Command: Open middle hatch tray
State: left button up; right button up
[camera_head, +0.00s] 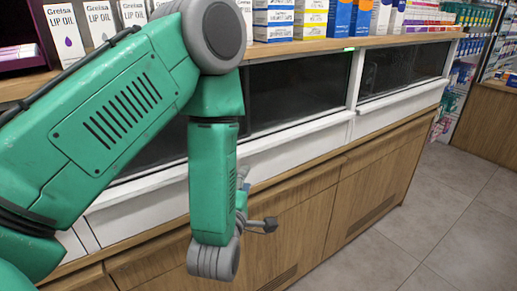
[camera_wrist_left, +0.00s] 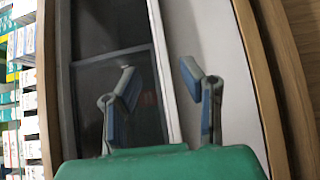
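The middle hatch has a dark glass pane (camera_head: 298,88) above a white tray front (camera_head: 300,145), in the counter face. The tray looks shut, flush with its neighbours, though my left arm covers part of it. My left gripper (camera_head: 257,202) is in front of the counter, below the glass and close to the white front; the arm hides much of it. In the left wrist view the gripper (camera_wrist_left: 160,76) is open and empty, its two fingers apart. The glass (camera_wrist_left: 108,35) and the white tray front (camera_wrist_left: 222,40) lie beyond the fingers; I see no clear contact. My right gripper is out of view.
Another glass hatch (camera_head: 402,68) with a white front adjoins on the right. The wooden countertop (camera_head: 385,40) holds lip oil boxes (camera_head: 64,33) and other cartons. Wooden cabinet doors (camera_head: 360,205) lie below. The tiled floor (camera_head: 445,200) at right is clear.

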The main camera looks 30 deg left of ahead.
aim_at(255, 152)
pick_arm(q)
jog(key=p+x, duration=0.1)
jog(key=x, duration=1.1)
jog(key=shift+w+p, duration=0.25)
jog(key=shift+p, duration=0.15)
jog(key=shift+w+a, duration=0.1)
jog(key=shift+w, duration=0.45)
jog(key=shift+a, duration=0.1)
jog(key=shift+a, duration=0.1)
jog(key=shift+c, duration=0.8)
jog(key=shift+f, duration=0.1)
grip_shut()
